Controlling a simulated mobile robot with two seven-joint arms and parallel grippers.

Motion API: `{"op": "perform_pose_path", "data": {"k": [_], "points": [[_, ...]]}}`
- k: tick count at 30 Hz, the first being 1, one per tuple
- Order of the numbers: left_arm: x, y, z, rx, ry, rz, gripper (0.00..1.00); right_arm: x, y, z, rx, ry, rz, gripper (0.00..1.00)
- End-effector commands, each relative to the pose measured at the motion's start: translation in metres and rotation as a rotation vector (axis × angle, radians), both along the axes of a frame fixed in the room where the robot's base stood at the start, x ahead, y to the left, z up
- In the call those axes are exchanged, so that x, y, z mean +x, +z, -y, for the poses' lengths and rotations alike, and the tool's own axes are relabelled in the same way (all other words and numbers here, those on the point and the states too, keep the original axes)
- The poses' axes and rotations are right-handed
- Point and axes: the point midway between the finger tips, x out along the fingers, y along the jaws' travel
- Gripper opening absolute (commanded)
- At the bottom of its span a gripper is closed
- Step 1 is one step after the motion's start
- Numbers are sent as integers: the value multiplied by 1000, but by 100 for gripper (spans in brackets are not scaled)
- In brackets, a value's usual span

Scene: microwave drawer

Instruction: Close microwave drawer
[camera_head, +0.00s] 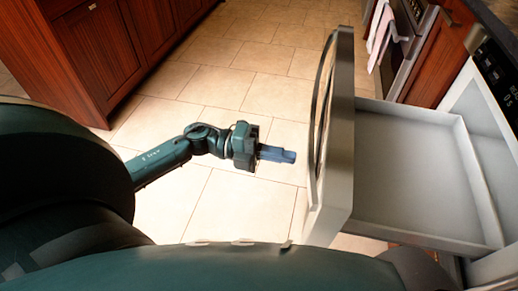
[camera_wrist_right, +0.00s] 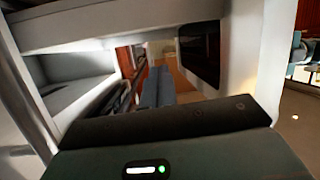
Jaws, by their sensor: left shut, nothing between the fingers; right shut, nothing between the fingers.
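The microwave drawer (camera_head: 410,175) is pulled out from its housing (camera_head: 490,115) at the right of the head view. Its tray looks empty. Its tall front panel (camera_head: 336,150), with a curved handle (camera_head: 321,115), faces left. My left gripper (camera_head: 291,156) is shut and empty. Its blue fingertips point at the front panel, with a small gap showing between them in the picture. My right gripper is hidden in the head view. In the right wrist view, its fingers (camera_wrist_right: 158,88) are together and empty among pale panels; which part of the drawer these are I cannot tell.
Dark red wooden cabinets (camera_head: 95,50) stand at the upper left. An oven (camera_head: 408,30) with hanging towels (camera_head: 380,32) is beyond the drawer. The tiled floor (camera_head: 215,95) between them is clear.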

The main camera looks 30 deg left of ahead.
Motion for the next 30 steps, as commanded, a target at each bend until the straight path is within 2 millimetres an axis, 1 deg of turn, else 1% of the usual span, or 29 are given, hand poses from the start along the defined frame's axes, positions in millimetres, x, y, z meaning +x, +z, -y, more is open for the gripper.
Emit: {"op": "perform_pose_path", "data": {"k": [1,3,6,9,13,24,30], "points": [[3,1,10,-4,-1,3,0,0,0,0,0,0,2,0],[6,1,21,-4,-2,2,0,1,0,0,1,0,8,0],[9,0,33,-3,0,0,0,1,0,0,2,-1,15,0],[11,0,40,-1,0,0,0,1,1,0,3,0,19,0],[13,0,44,-2,1,-3,0,1,1,0,2,-1,21,0],[13,0,45,-1,1,-2,0,1,0,0,2,0,21,0],[23,-1,49,-1,1,0,0,2,-1,0,1,0,32,0]]}}
